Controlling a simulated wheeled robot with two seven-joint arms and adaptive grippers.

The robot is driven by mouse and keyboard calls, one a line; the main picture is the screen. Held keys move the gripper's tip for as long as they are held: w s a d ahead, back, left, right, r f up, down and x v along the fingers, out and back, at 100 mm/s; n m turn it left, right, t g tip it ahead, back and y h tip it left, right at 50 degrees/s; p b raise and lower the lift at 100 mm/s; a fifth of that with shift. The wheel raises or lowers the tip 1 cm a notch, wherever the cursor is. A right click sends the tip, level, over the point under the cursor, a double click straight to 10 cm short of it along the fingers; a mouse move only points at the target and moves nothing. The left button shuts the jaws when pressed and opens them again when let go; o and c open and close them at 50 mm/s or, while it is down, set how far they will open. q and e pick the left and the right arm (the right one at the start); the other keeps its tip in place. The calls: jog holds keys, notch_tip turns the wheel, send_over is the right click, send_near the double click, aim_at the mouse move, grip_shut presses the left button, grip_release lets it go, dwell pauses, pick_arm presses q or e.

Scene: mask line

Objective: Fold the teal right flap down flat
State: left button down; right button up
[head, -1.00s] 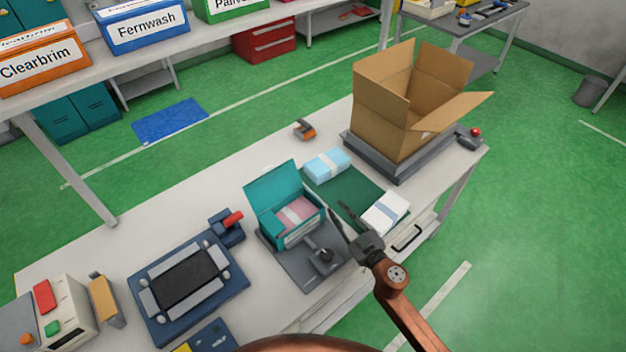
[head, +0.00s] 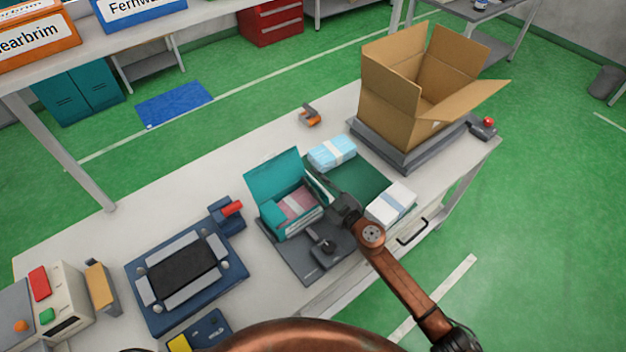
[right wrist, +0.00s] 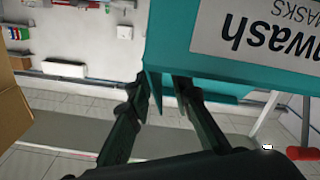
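The teal box (head: 277,224) stands on a dark grey fixture (head: 300,262) with its lid (head: 274,176) raised at the back. A pink pack with a pale band (head: 295,203) lies inside. My right gripper (head: 318,186) is at the box's right side, fingers pointing towards it. In the right wrist view its two dark fingers (right wrist: 160,90) are apart. A narrow teal panel (right wrist: 153,82) shows near their tips, probably the right flap; I cannot tell if they touch it. In the head view the gripper partly hides that side. My left gripper is not in view.
A blue pack (head: 332,153) and a white pack (head: 391,203) lie on a green mat (head: 365,180) right of the box. An open cardboard carton (head: 405,105) stands behind. A blue tray device (head: 186,275) is at the left, beside a red-handled block (head: 227,214).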

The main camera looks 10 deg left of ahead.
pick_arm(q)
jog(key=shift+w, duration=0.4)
pick_arm(e)
jog(key=c, duration=0.4)
grip_shut()
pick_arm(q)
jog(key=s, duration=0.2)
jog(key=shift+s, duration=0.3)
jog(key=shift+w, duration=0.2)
